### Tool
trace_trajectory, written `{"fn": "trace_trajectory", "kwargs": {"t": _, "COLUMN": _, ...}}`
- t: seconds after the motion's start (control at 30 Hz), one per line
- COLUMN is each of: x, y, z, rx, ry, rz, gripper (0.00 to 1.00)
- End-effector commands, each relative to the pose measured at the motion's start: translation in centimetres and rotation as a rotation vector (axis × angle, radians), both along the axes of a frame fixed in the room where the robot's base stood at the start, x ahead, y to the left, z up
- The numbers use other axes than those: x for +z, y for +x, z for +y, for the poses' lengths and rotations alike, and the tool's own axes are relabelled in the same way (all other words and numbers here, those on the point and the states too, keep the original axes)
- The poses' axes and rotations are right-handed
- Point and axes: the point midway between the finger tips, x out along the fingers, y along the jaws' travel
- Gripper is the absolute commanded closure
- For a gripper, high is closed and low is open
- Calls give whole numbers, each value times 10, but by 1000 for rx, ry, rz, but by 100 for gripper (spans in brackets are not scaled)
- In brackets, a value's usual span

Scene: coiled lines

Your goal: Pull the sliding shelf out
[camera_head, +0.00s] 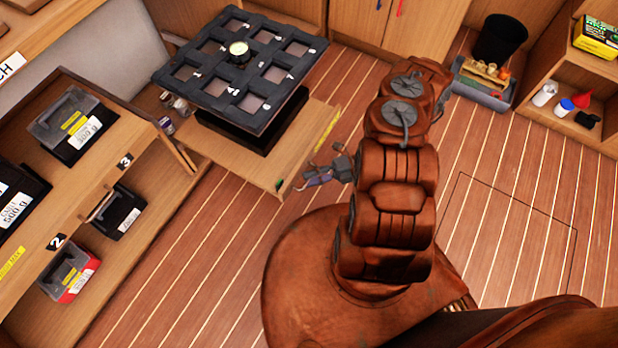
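The sliding shelf (222,152) is a light wooden board that sticks out from the cabinet on the left, over the floor. A black tray with square compartments and numbers (212,92) stands raised on a dark base on it. A yellow strip marks the shelf's front edge at right, and a small green spot shows near its front lower corner. My gripper (308,176) is small in view, just right of that corner, its fingers pointing left towards the front edge. I cannot tell whether it touches the shelf, or whether its fingers are open or shut.
A round pale-topped item (239,50) sits on the tray. Small jars (172,104) stand at the shelf's back left. Labelled boxes (72,120) fill the left cabinet. A black bin (500,40) and a grey caddy (484,82) stand at upper right. The floor below the shelf is clear.

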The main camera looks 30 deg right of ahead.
Motion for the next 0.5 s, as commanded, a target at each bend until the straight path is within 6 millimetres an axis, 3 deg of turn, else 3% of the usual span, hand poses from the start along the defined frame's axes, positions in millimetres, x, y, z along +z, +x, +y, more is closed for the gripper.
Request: {"fn": "trace_trajectory", "kwargs": {"t": 0.5, "x": 12, "y": -16, "z": -89, "rx": -2, "ry": -5, "rz": 1, "gripper": 63}}
